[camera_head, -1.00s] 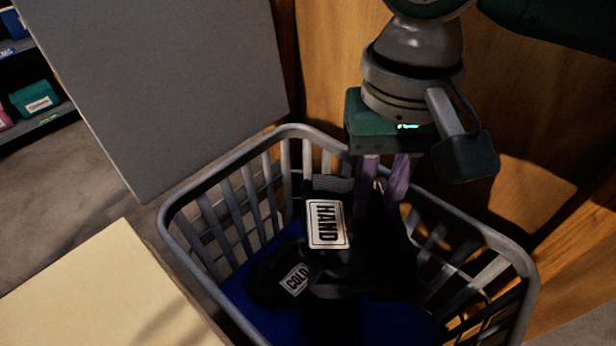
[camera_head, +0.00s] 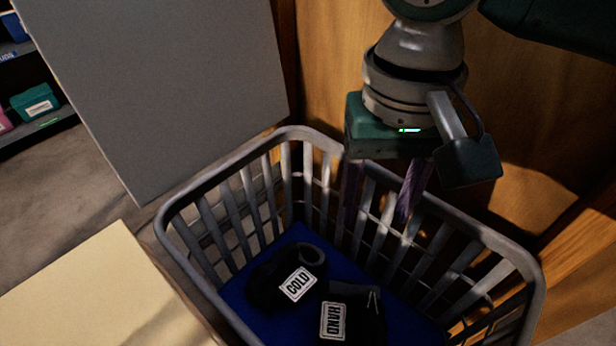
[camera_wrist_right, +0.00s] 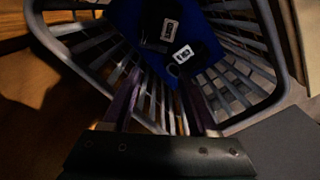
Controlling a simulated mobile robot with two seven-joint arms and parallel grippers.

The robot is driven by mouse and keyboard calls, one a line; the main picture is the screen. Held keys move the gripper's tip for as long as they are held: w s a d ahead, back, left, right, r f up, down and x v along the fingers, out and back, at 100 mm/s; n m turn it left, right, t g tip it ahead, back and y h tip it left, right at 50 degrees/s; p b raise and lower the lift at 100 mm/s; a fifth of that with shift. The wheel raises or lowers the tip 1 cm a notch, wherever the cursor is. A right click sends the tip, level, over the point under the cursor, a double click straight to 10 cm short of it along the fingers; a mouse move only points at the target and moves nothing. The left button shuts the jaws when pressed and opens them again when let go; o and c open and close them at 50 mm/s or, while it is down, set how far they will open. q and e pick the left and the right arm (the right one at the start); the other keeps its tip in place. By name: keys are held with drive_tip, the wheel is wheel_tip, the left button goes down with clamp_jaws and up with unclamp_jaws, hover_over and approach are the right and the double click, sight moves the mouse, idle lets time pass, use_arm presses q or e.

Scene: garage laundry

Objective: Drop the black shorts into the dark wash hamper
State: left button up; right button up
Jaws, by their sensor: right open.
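The black shorts, taken as the black garment with the HAND label (camera_head: 362,303), lie folded on the blue bottom of the grey slatted hamper (camera_head: 190,195). In the right wrist view, they show (camera_wrist_right: 154,22) near the top, inside the hamper (camera_wrist_right: 262,30). My right gripper (camera_head: 376,212) points down over the hamper's far side, above and apart from the shorts. Its purple fingers are spread with nothing between them; they also show in the right wrist view (camera_wrist_right: 162,88). My left gripper is not in view.
Another dark item labelled COLD (camera_head: 272,278) lies in the hamper beside the shorts. A pale tabletop (camera_head: 95,295) is at the left front, a grey panel (camera_head: 160,90) behind it. A wooden wall (camera_head: 330,60) stands behind the hamper. A shelf holds a green box (camera_head: 36,102) at far left.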

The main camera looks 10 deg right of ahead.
wheel_tip(320, 180, up, 10)
drive_tip(key=p, duration=0.4)
drive_tip(key=shift+f, duration=0.1)
